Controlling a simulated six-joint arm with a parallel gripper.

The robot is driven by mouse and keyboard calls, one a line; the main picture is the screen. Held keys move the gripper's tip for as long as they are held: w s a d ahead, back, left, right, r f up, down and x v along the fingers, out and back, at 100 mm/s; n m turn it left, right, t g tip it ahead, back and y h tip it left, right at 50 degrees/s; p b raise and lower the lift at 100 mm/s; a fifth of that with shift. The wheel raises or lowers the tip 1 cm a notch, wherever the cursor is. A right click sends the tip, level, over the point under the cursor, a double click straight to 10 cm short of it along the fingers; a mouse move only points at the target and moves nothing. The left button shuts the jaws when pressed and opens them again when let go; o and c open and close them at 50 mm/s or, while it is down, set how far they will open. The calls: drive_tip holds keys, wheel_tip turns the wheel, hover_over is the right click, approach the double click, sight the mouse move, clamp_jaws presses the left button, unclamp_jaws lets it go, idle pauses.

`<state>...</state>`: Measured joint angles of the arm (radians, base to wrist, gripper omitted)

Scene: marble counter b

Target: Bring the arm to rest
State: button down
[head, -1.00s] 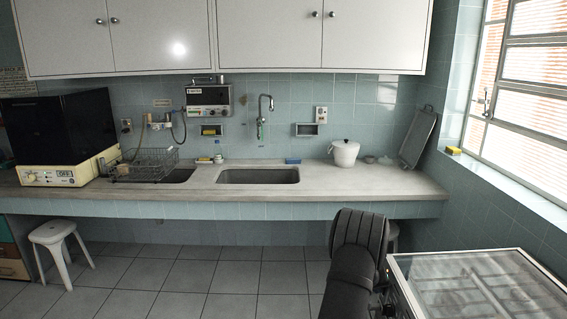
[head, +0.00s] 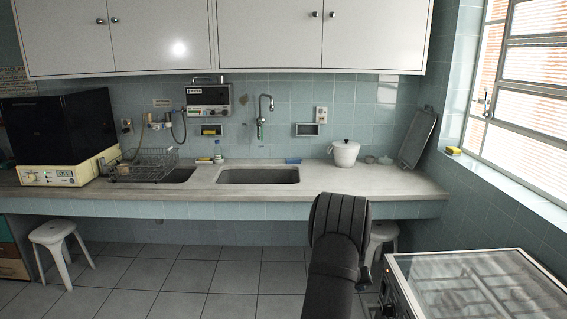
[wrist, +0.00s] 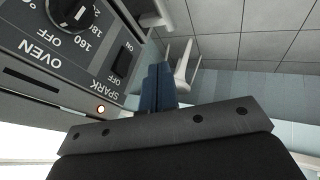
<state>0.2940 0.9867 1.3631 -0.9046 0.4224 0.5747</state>
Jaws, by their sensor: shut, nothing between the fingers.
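My gripper (wrist: 160,88) shows in the wrist view as two blue-grey fingers side by side, shut and empty. It points past the edge of the oven's control panel (wrist: 75,50), which bears a black knob and a spark button. In the head view my black arm rises at lower centre-right, just left of the stove (head: 470,290).
The stove has a glass lid and stands at lower right. The marble counter (head: 330,183) with its sink (head: 258,176) runs along the back. White stools stand at left (head: 60,240) and behind my arm (head: 385,232). The tiled floor (head: 190,285) at centre is clear.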

drive_tip(key=w+d+f, duration=0.2)
drive_tip(key=d+f, duration=0.3)
drive_tip(key=d, duration=0.3)
drive_tip(key=s+a+r, duration=0.2)
drive_tip(key=a+r, duration=0.6)
drive_tip(key=shift+s+a, duration=0.15)
drive_tip(key=shift+s, duration=0.1)
drive_tip(key=c, duration=2.2)
unclamp_jaws()
